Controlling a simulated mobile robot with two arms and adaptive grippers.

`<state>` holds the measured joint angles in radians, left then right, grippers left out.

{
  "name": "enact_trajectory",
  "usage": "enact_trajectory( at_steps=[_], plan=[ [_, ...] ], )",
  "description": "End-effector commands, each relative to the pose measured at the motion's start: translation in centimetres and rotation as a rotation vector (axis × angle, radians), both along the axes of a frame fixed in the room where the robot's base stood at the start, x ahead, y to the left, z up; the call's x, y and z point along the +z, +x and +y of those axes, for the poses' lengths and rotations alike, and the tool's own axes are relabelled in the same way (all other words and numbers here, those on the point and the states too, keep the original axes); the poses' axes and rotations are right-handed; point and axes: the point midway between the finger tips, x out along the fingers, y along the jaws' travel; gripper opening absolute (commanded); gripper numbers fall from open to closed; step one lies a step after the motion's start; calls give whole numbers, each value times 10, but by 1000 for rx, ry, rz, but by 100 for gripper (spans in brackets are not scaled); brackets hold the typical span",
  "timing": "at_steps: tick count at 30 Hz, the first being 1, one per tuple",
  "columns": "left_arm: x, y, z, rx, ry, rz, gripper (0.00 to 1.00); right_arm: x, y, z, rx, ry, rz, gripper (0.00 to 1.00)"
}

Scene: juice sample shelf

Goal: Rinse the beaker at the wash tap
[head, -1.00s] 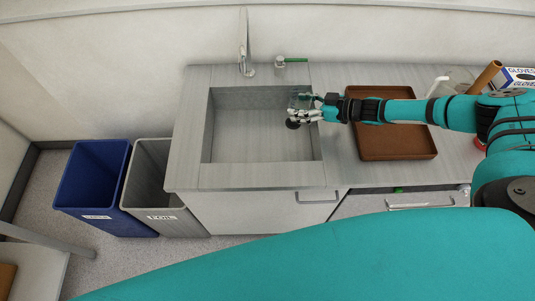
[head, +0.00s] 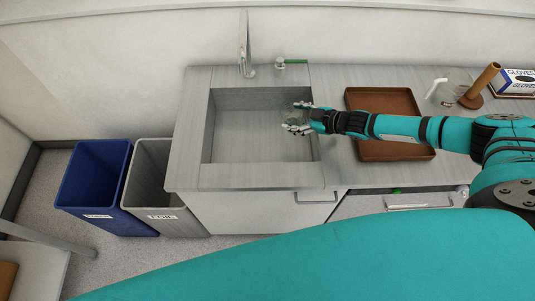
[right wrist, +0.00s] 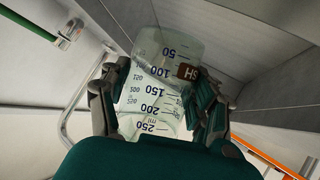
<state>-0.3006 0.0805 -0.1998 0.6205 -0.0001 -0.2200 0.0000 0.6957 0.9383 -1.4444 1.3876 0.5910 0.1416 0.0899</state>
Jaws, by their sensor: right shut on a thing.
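My right gripper (head: 296,117) is over the right part of the sink basin (head: 230,125). It is shut on the clear glass beaker (right wrist: 155,85), which is small and faint in the head view (head: 294,115). In the right wrist view the beaker sits between the two fingers, with blue scale marks from 50 at the top to 250 at the bottom and a brown label. Its contents cannot be made out. The tall wash tap (head: 244,50) stands behind the basin, left of the gripper. My left gripper is not in view.
A fixture with a green lever (head: 293,62) stands right of the tap. A brown tray (head: 390,155) lies right of the sink, under my right arm. A glass vessel (head: 447,92), a brown cylinder (head: 482,84) and a gloves box (head: 516,82) stand farther right. Blue (head: 85,185) and grey bins (head: 150,185) stand left.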

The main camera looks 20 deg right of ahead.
Motion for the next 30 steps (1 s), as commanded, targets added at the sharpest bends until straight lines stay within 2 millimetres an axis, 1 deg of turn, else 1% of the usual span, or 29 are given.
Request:
enact_trajectory(
  at_steps=[1, 3, 8, 12, 17, 21, 30],
  plan=[
    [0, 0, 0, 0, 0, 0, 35, -6, -2, 4, 1, -14, -4, 17],
    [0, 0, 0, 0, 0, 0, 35, -11, -3, 6, 0, -45, -15, 17],
    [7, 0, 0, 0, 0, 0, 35, -20, -5, 11, 0, -113, -43, 17],
    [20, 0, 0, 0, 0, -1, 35, -19, -6, 15, -1, -173, -69, 17],
    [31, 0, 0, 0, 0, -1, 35, -24, -10, 21, -3, -258, -101, 17],
    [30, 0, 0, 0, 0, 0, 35, -29, -9, 21, -2, -327, -128, 17],
    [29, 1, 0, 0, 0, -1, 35, -30, -8, 22, -1, -363, -146, 17]
  ],
)
